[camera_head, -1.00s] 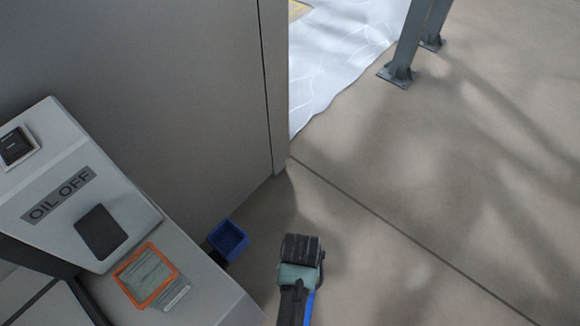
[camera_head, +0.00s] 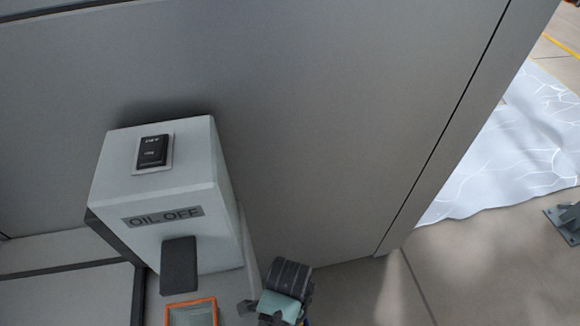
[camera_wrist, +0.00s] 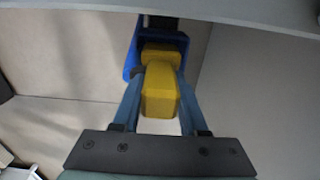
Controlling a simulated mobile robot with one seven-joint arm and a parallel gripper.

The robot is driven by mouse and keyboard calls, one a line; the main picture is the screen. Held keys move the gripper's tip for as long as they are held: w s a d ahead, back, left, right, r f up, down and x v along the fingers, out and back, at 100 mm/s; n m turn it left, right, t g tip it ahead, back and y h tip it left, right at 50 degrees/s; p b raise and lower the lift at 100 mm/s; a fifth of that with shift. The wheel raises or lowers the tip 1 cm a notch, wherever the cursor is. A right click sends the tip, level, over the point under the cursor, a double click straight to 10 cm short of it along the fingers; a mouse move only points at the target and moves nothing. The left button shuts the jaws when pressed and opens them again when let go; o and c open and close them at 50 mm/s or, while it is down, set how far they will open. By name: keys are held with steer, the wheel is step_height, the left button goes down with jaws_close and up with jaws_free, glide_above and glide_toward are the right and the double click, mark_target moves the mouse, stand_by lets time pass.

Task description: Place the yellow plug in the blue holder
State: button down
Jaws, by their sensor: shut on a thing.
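The yellow plug (camera_wrist: 160,92) is between the two fingers of my gripper (camera_wrist: 158,78) in the wrist view, and the gripper is shut on it. The blue holder (camera_wrist: 131,50) is just beyond the plug's far end, with its blue wall showing to the left and above. The plug's far end overlaps the holder's dark opening in the picture; I cannot tell how far inside it is. In the head view, my wrist (camera_head: 285,292) is low at the bottom edge, and the plug and holder are hidden.
A grey box marked OIL OFF (camera_head: 165,195) stands left of my wrist, with a black switch (camera_head: 152,151) and a dark flap (camera_head: 179,265). An orange-framed item (camera_head: 190,303) is below it. A large grey panel (camera_head: 330,110) rises behind. Open floor lies to the right.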

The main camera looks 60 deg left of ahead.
steer(key=shift+w+f, duration=0.1)
steer(key=shift+f, duration=1.8)
steer(key=shift+f+b, duration=0.2)
steer(key=shift+b, duration=0.1)
steer(key=shift+c, duration=2.2)
jaws_free()
steer(key=shift+r, duration=0.1)
